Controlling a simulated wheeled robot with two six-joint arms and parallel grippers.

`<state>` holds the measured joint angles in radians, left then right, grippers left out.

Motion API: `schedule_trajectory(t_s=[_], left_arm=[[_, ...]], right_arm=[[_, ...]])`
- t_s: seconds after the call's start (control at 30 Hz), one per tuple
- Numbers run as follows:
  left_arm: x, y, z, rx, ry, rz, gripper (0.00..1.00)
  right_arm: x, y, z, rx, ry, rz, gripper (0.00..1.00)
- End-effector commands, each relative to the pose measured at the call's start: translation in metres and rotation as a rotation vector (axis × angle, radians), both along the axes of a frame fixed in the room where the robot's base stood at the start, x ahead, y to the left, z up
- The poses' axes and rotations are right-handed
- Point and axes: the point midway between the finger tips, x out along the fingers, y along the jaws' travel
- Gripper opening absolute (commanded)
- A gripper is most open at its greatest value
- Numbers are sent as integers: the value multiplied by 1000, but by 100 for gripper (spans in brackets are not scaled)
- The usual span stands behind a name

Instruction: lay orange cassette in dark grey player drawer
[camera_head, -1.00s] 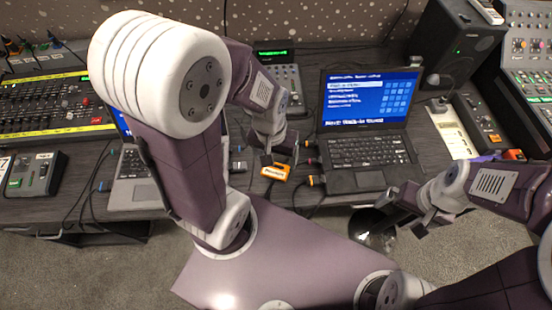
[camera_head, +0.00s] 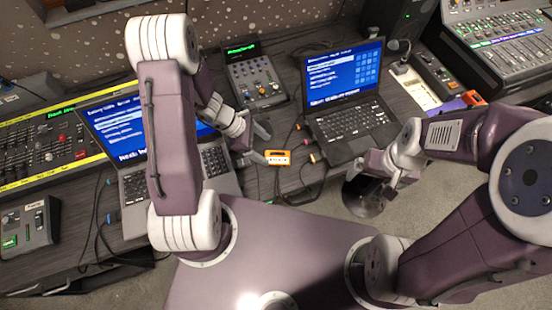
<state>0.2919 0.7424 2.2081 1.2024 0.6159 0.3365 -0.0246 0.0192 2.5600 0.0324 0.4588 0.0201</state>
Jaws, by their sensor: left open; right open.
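The orange cassette (camera_head: 277,157) lies on the dark desk, in the gap between the two laptops, with a pale label on it. My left gripper (camera_head: 262,144) is open and empty, just to the left of the cassette; I cannot tell whether a finger touches it. My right gripper (camera_head: 378,180) is open and empty at the desk's front edge, below the right laptop. I cannot make out a dark grey player drawer.
A left laptop (camera_head: 222,165) and a right laptop (camera_head: 352,130) flank the cassette. A small fader console (camera_head: 256,82) stands behind. Cables run along the desk's front. A purple item and an orange item (camera_head: 473,98) lie at the right.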

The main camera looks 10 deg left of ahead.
Motion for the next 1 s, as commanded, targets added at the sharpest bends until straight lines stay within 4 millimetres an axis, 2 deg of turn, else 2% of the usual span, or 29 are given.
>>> schedule_trajectory(t_s=[0.17,0.43,0.7,0.77,0.93,1.0], left_arm=[[0,-5,-7,0,0,-2,76],[1,-34,-42,1,1,-3,76],[2,-36,-44,1,-2,-1,76],[2,-36,-44,1,-2,-1,62],[2,-36,-44,1,-1,-2,15],[2,-36,-44,1,-2,-1,3]], right_arm=[[0,0,-2,0,0,0,99],[0,0,-14,0,0,0,99],[0,0,-14,0,0,0,99],[0,0,-14,0,0,0,99],[0,0,-14,0,0,0,99],[0,0,-13,0,0,0,99]])
